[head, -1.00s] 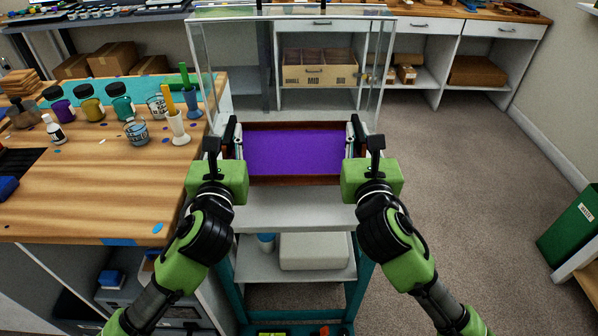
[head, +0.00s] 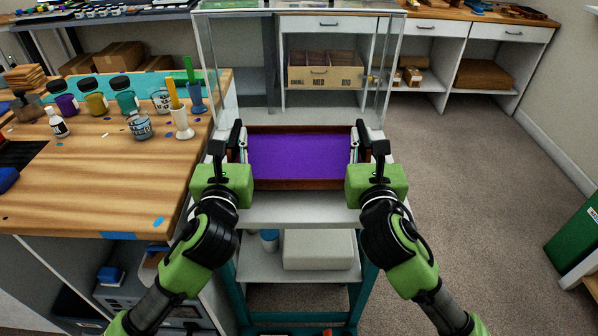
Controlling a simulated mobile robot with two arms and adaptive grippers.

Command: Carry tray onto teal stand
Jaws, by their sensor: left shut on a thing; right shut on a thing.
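The tray (head: 300,184) has a reddish-brown rim and a flat purple fill, and looks level. My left gripper (head: 240,146) is shut on its left side and my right gripper (head: 357,146) is shut on its right side. The teal stand (head: 243,305) has teal legs, a pale top (head: 300,208) and a lower shelf. The tray is over the back part of the pale top. I cannot tell whether it touches the top or hangs just above it.
A clear-walled case (head: 300,60) stands right behind the tray. The wooden workbench (head: 100,190) on the left holds jars, cups and a white bottle. A grey box (head: 318,250) sits on the lower shelf. A green bin (head: 578,232) is at the far right, with open floor before it.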

